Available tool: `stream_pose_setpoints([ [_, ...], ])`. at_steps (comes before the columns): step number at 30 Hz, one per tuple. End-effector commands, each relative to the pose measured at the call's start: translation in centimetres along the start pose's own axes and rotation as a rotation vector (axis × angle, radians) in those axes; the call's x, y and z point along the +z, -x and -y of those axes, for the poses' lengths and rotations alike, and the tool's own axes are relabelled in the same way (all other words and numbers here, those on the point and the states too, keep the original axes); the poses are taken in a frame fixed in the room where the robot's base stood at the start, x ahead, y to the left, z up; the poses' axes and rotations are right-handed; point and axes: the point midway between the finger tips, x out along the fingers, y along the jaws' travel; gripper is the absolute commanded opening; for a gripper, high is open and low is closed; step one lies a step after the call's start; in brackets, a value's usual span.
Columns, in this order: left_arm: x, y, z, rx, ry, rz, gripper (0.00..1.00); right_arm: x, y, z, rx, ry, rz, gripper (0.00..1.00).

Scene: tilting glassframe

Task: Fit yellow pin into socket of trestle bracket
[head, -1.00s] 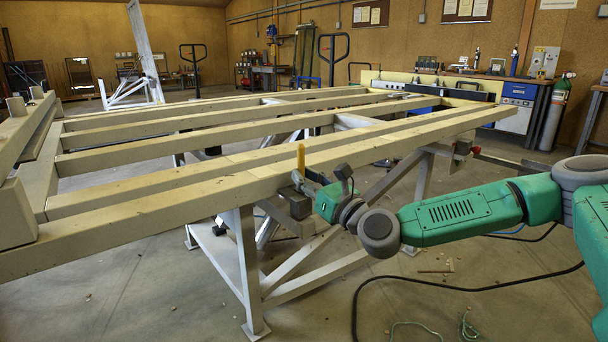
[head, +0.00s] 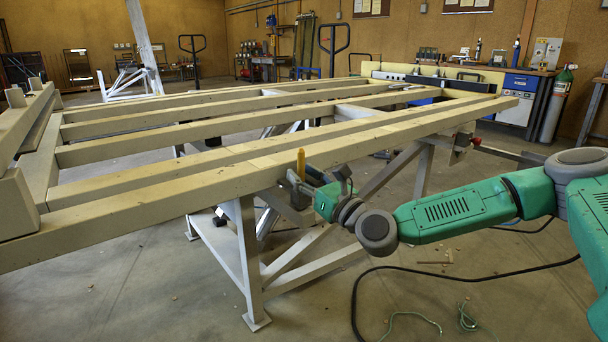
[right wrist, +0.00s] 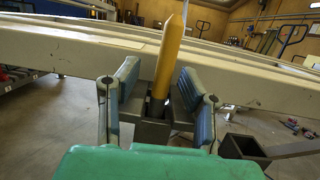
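The yellow pin (head: 301,164) stands nearly upright in front of the near pale beam in the head view. In the right wrist view the pin (right wrist: 169,58) rises between my right gripper's two blue fingers (right wrist: 160,98), leaning slightly right at the top. A gap shows left of the pin; whether the fingers press on its lower part is unclear. Its dark lower end meets a dark grey block (right wrist: 151,133) between the fingers. An open dark box (right wrist: 243,149) sits right of the right finger. Which one is the bracket socket cannot be told. My left gripper is out of view.
The long pale beam frame (head: 150,205) lies across the view, close behind the pin. A trestle leg (head: 249,265) and sloping braces stand below it. A black cable (head: 440,268) and small debris lie on the floor at the front right.

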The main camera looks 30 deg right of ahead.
Motion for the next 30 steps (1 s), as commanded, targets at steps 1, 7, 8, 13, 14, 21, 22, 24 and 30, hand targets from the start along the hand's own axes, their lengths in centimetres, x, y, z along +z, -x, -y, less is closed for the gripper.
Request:
stream_pose_setpoints([
  [1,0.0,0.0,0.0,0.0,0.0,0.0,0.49,-0.3,0.1,0.2,-0.004,0.0,-0.006,0.38],
  [7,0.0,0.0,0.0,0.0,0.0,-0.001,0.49,-0.5,0.2,0.3,-0.006,-0.001,-0.01,0.38],
  [8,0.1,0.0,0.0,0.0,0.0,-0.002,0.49,-0.5,0.3,0.4,-0.006,-0.002,-0.011,0.38],
  [13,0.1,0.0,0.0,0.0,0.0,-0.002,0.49,-0.7,2.4,0.4,-0.006,-0.004,-0.015,0.38],
  [14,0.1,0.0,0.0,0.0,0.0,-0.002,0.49,-0.7,3.0,0.4,-0.007,-0.004,-0.015,0.38],
  [21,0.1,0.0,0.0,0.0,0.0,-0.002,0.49,-0.6,8.2,0.3,-0.006,-0.004,-0.013,0.38],
  [22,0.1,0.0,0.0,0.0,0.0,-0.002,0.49,-0.6,8.7,0.3,-0.006,-0.004,-0.012,0.38],
  [24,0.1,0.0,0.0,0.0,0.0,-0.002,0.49,-0.4,9.9,0.2,-0.006,-0.004,-0.009,0.38],
  [30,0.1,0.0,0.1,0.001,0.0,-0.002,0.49,-0.2,11.8,0.0,-0.003,0.0,-0.004,0.38],
])
